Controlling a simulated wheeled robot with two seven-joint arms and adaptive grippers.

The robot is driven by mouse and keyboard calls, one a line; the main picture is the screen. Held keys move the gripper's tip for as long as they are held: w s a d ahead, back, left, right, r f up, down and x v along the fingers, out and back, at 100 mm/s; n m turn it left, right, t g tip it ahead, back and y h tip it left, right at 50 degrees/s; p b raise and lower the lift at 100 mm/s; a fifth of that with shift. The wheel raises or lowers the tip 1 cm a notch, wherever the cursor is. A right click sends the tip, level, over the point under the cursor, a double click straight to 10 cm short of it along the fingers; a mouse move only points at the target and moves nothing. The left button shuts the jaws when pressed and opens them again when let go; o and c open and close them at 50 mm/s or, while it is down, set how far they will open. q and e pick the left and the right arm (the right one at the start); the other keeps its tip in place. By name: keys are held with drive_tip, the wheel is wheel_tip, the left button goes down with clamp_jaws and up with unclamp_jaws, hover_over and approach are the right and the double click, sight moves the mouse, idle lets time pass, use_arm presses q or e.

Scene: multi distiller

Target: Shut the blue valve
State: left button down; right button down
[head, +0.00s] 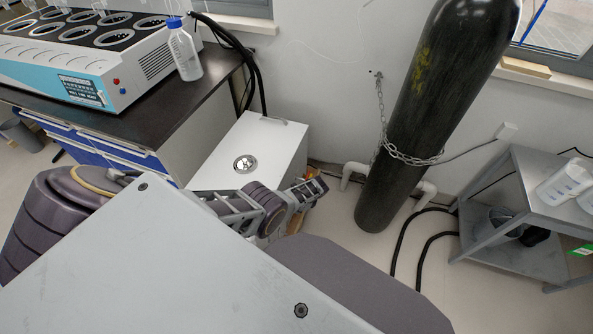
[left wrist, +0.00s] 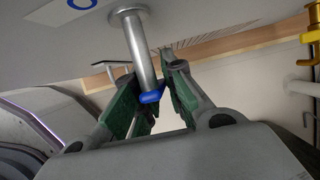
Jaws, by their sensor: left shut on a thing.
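The blue valve (left wrist: 151,97) shows in the left wrist view at the lower end of a metal pipe (left wrist: 137,50) that comes out of a pale panel. My left gripper (left wrist: 157,88) has its green-padded fingers on either side of the blue handle and is shut on it. Part of the handle is hidden by the fingers. In the head view my left gripper (head: 306,190) is small and partly unclear beside a white cabinet, and the blue valve cannot be made out there. My right gripper is not in view.
A yellow valve (left wrist: 312,42) is at the right edge of the left wrist view. In the head view, the white cabinet (head: 262,140) stands close to my arm. A dark chained gas cylinder (head: 425,110) and a grey metal table (head: 535,185) are to the right.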

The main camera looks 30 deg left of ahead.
use_arm(q)
drive_tip(key=shift+s, duration=0.1)
drive_tip(key=c, duration=1.5)
unclamp_jaws()
drive_tip(key=shift+d+r, duration=0.1)
drive_tip(key=shift+r, duration=0.15)
drive_tip(key=shift+v, duration=5.7)
drive_tip(key=shift+d, duration=0.1)
drive_tip(key=shift+f, duration=0.1)
